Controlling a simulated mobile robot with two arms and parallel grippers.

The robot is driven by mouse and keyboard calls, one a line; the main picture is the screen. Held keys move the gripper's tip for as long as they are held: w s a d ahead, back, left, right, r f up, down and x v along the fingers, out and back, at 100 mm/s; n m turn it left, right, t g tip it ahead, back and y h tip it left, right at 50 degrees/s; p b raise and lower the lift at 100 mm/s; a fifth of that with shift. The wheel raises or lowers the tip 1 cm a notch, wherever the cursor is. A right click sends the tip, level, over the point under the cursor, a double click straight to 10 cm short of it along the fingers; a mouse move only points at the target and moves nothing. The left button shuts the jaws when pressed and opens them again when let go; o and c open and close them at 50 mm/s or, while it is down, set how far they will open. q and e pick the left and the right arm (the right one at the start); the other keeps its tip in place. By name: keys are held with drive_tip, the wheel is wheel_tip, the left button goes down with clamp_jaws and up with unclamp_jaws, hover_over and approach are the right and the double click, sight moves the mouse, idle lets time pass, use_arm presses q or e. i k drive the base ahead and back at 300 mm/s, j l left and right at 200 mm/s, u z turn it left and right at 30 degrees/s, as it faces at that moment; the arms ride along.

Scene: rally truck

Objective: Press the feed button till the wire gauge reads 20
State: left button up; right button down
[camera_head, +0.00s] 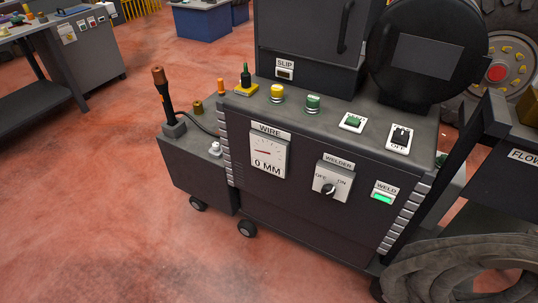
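The wire gauge (267,155) is a white dial labelled WIRE on the front of a dark welder cabinet (320,225). Its readout shows 0 MM and its red needle points left. On the cabinet top are a yellow button (277,93), a green button (313,103), a green rocker on a white plate (352,122) and a black ON/OFF switch (400,138). I cannot make out which of these is the feed button. Neither of my grippers is in view.
A WELDER knob (328,189) sits between OFF and ON, beside a lit green WELD lamp (383,198). A black spool housing (425,55) rises behind. A thick coiled hose (465,270) lies at the lower right. The red floor (90,210) to the left is clear.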

sight(352, 120)
drive_tip(key=i+j+z, duration=0.1)
drive_tip(key=z, duration=0.7)
drive_tip(key=i+j+z, duration=0.35)
drive_tip(key=j, duration=0.3)
drive_tip(key=i+j+z, duration=0.15)
drive_tip(key=j, duration=0.2)
drive_tip(key=i+j+z, duration=0.2)
drive_tip(key=j, duration=0.15)
drive_tip(key=j+z, duration=0.15)
drive_tip(key=j, duration=0.55)
drive_tip(key=i+j, duration=0.15)
drive_tip(key=j, duration=0.25)
